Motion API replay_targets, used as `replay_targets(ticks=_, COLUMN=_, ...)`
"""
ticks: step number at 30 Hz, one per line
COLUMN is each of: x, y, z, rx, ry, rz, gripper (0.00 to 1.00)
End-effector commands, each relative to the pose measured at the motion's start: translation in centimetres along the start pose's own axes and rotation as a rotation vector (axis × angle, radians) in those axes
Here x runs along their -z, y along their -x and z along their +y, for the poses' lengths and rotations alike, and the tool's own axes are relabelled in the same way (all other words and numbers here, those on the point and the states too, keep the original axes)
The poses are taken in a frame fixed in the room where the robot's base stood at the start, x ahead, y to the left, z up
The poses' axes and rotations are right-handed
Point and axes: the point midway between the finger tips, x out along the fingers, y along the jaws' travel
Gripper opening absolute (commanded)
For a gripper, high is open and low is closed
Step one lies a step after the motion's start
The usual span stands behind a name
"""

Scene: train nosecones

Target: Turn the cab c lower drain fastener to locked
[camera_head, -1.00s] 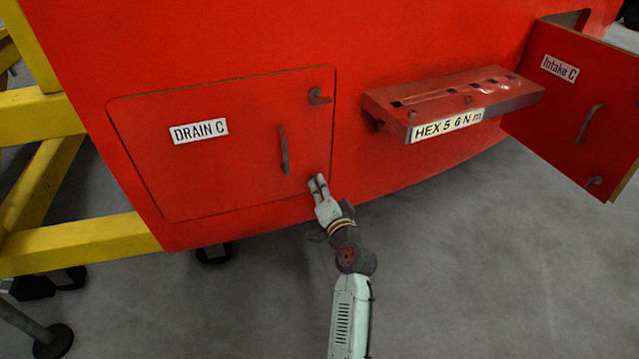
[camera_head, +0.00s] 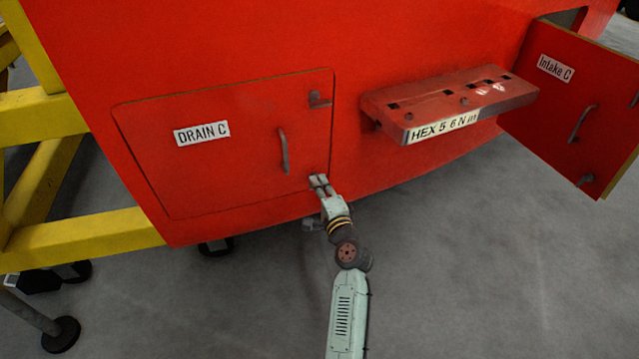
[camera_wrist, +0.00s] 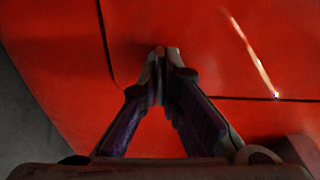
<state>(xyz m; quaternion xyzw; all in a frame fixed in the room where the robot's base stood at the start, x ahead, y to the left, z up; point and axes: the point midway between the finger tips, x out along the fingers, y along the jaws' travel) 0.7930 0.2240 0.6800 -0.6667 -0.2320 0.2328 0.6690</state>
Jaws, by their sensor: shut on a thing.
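The DRAIN C door (camera_head: 215,165) is a red panel, closed flush in the red nosecone, with a bar handle (camera_head: 284,151). Its upper fastener (camera_head: 319,99) is a small dark latch at the top right corner. The lower drain fastener is at the bottom right corner, mostly hidden by my gripper (camera_head: 318,180). My gripper is shut on this fastener at the door's edge. In the wrist view, my gripper (camera_wrist: 161,55) has its fingertips together around a small reddish piece, the fastener, close to the red panel and beside the door seam.
A red shelf (camera_head: 385,105) labelled HEX 5 6 N m juts out to the right of the door. The Intake C door (camera_head: 565,115) stands open farther right. A yellow frame (camera_head: 80,240) is at the left.

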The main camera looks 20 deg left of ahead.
Motion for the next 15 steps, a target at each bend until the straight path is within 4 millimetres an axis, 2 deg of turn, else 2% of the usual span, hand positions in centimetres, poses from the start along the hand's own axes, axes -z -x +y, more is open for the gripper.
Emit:
replay_targets(ticks=14, x=0.03, y=0.01, z=0.02, rx=0.0, ry=-0.014, rz=0.001, gripper=0.0)
replay_targets(ticks=15, x=0.03, y=0.01, z=0.03, rx=0.0, ry=-0.014, rz=0.001, gripper=0.07)
